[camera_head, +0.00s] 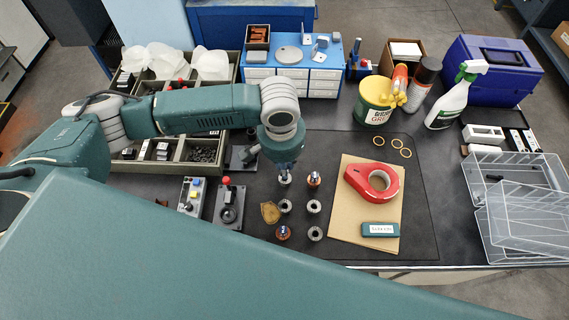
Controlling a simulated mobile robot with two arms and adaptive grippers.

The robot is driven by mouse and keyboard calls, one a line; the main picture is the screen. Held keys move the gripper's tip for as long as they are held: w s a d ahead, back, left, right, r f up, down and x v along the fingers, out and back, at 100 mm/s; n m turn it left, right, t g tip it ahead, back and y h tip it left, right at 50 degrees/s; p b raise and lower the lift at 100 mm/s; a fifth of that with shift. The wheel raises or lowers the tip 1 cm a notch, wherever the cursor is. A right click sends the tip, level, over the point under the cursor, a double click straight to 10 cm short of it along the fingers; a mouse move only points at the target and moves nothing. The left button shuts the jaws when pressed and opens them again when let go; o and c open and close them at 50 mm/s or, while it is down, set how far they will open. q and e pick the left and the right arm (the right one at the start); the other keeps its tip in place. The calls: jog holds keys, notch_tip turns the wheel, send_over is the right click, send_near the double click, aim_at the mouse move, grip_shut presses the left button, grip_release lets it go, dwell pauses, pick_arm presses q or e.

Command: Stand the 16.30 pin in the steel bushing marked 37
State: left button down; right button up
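Several small bushings stand in two columns on the dark mat (385,262). Steel-grey ones include the middle left (285,206), middle right (314,206) and front right (315,233) bushings. Copper-coloured pieces stand at the back right (314,180) and front left (283,232), each with something small at its top. Their markings are too small to read, and I cannot pick out the 16.30 pin. My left gripper (286,179) points down over the back left position and hides most of what is there; whether it holds anything is unclear. My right gripper is not in view.
A tan patch (270,212) lies left of the bushings. A joystick box (229,204) and button box (192,196) stand further left. The mat's front strip is clear.

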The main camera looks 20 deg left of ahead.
pick_arm(q)
jog(key=shift+f, duration=1.75)
jog(key=c, duration=1.6)
grip_release()
jog(key=r, duration=0.8)
jog(key=s+r, duration=0.1)
jog(key=r, duration=0.3)
jog(key=shift+s+f, duration=0.1)
jog(key=shift+s, duration=0.05)
